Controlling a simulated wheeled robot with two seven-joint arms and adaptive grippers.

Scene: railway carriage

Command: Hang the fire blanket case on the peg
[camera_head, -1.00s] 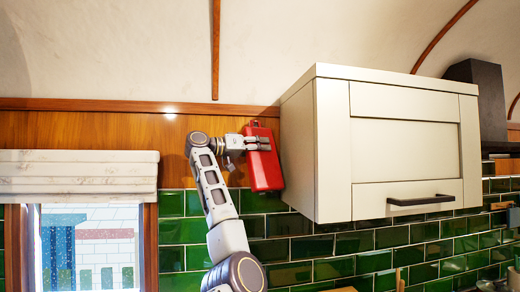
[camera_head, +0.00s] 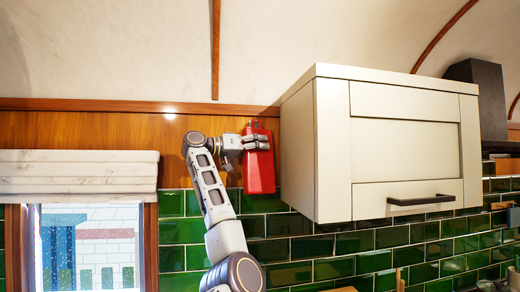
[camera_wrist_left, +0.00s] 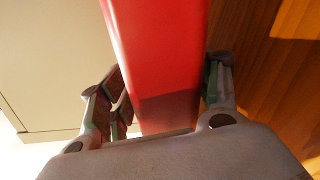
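The red fire blanket case (camera_head: 260,173) stands upright against the wall, just left of the white cabinet's side. My left gripper (camera_head: 257,142) reaches across its upper part from the left, with its fingers over the case. In the left wrist view, the red case (camera_wrist_left: 160,60) lies between the two fingers (camera_wrist_left: 168,88), which close on its sides. The peg does not show; I cannot tell whether the case bears on it. My right gripper is not in view.
The white wall cabinet (camera_head: 405,150) is close on the right of the case. Wood panelling (camera_head: 90,130) and green tiles (camera_head: 300,247) cover the wall. A window with a rolled blind (camera_head: 75,170) is at the left. The wall above the case is clear.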

